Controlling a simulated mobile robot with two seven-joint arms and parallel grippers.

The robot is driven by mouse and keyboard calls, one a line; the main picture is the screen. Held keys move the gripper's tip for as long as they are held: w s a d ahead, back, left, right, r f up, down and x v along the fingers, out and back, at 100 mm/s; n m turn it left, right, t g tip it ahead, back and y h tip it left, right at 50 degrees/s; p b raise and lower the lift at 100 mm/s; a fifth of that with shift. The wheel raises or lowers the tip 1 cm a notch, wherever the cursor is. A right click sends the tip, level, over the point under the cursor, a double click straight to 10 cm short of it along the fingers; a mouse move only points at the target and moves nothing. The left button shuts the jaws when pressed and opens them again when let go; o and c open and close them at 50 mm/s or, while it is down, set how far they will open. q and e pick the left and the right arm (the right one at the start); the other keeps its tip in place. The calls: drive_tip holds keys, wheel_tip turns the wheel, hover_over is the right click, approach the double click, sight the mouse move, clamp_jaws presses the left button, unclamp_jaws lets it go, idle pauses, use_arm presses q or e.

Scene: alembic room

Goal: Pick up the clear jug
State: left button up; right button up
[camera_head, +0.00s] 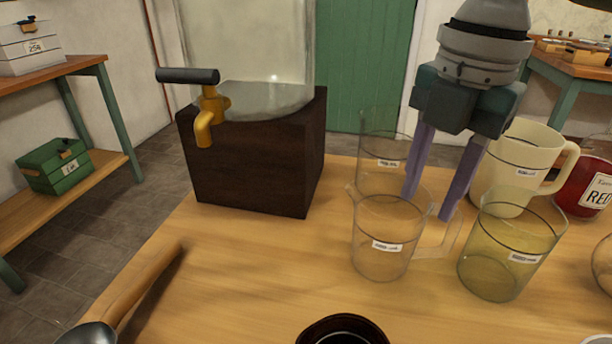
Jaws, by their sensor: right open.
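A clear jug (378,262) with a white label stands upright on the wooden table, its handle (452,238) pointing right. My right gripper (428,207) points down from above, open and empty, with two purple fingers apart. Its fingertips are near the jug's right rim and the top of its handle. I cannot tell whether a finger touches the jug. A second clear vessel (376,176) stands just behind, partly covered by the front jug. My left gripper is not in view.
A yellowish clear jug (500,275) stands close on the right, with a cream jug (510,165) behind it and a red labelled jar (585,190) beyond. A dark wooden block (250,165) under a glass tank with a brass tap stands left. A dark round vessel (343,330) is in front.

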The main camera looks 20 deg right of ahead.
sight(417, 238)
drive_tip(key=f, duration=0.2)
drive_tip(key=shift+s+f, duration=0.2)
drive_tip(key=shift+f, duration=0.1)
drive_tip(key=f, duration=0.2)
drive_tip(key=f+b, duration=0.1)
drive_tip(key=f, duration=0.2)
drive_tip(key=shift+w+d+f+b, duration=0.2)
drive_tip(key=shift+w+f+b, duration=0.1)
drive_tip(key=shift+w+b, duration=0.05)
drive_tip(key=shift+c, duration=0.4)
clamp_jaws()
drive_tip(key=shift+r, duration=0.1)
